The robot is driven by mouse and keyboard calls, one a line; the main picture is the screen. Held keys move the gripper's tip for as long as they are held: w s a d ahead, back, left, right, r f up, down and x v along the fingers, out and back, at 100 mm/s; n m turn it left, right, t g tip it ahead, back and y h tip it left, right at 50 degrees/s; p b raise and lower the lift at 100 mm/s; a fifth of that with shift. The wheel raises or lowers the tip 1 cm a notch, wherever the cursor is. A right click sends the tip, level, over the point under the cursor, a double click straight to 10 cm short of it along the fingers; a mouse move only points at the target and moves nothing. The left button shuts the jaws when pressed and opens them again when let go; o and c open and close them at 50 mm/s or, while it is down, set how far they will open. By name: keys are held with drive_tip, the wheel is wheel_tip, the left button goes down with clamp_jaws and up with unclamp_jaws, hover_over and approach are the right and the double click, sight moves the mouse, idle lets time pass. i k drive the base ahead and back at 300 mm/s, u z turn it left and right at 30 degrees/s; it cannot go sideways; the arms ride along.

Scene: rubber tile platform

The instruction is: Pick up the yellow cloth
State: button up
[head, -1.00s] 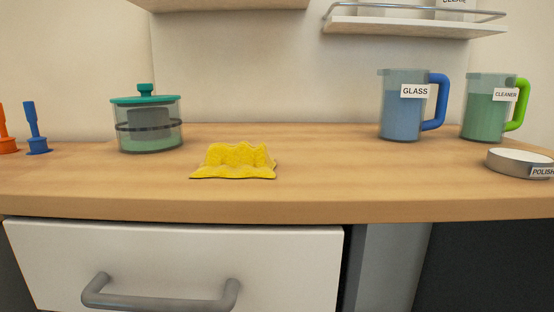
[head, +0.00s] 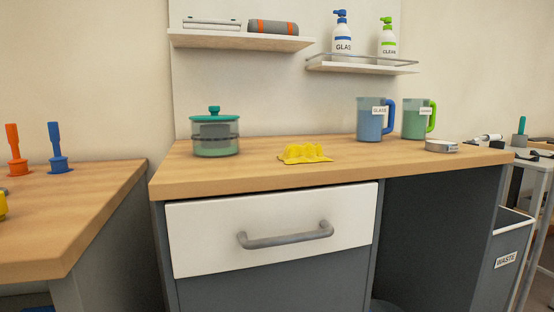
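The yellow cloth (head: 304,154) lies crumpled on the wooden counter (head: 330,172), near the middle of its top. Its upper part is bunched up and its edge spreads flat on the wood. Nothing covers it. My gripper is not in view, so its place relative to the cloth does not show.
A lidded glass jar (head: 215,136) stands left of the cloth. A blue-handled jug (head: 372,119), a green-handled jug (head: 417,119) and a polish tin (head: 441,146) stand to the right. A shut drawer (head: 270,228) is below. Shelves (head: 240,41) hang above.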

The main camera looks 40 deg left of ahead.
sight(307, 152)
drive_tip(key=u, duration=1.3)
